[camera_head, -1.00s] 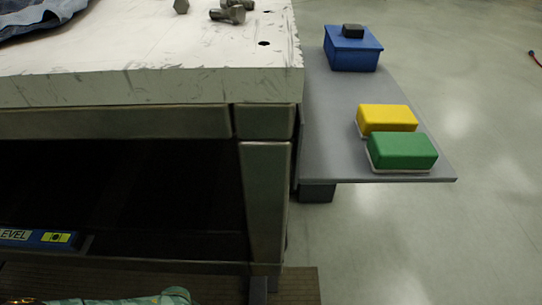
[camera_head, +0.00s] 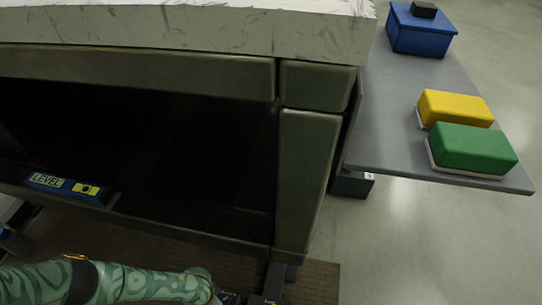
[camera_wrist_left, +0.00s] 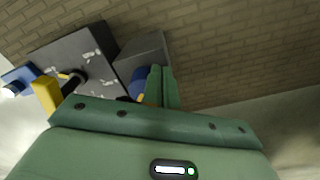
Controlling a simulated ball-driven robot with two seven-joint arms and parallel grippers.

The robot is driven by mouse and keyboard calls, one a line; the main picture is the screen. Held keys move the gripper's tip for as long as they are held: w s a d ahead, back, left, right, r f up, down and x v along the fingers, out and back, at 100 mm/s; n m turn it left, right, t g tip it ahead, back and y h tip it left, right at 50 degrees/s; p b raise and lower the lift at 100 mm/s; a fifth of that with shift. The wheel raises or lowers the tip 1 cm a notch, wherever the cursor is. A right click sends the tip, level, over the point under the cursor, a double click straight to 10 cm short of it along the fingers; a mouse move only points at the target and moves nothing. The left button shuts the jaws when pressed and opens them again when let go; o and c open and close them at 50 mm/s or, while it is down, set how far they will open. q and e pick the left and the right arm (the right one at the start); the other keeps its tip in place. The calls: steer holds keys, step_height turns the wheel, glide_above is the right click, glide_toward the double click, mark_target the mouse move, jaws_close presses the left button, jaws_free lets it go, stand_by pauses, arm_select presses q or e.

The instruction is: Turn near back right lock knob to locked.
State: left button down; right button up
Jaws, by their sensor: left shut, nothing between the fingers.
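No lock knob can be made out for certain in either view. In the left wrist view a dark plate (camera_wrist_left: 85,52) with white marks has a dark round part (camera_wrist_left: 73,84) on it, which I cannot identify. My left gripper (camera_wrist_left: 162,72) shows there with its green fingers shut and empty. A grey block (camera_wrist_left: 143,55) and a blue rounded part are just behind the fingers; I cannot tell whether they touch. In the head view my patterned green left arm crosses the bottom edge, its end mostly cut off. My right gripper is not in view.
A white-topped bench (camera_head: 190,30) with a dark metal frame (camera_head: 306,180) fills the left. A blue level (camera_head: 72,188) lies low in its opening. A grey side shelf (camera_head: 385,125) holds a blue box (camera_head: 420,33), a yellow block (camera_head: 455,108) and a green block (camera_head: 472,148). Floor at right is clear.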

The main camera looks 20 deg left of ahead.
arm_select(q)
steer(key=shift+w+d, duration=0.2)
steer(key=shift+d, duration=0.05)
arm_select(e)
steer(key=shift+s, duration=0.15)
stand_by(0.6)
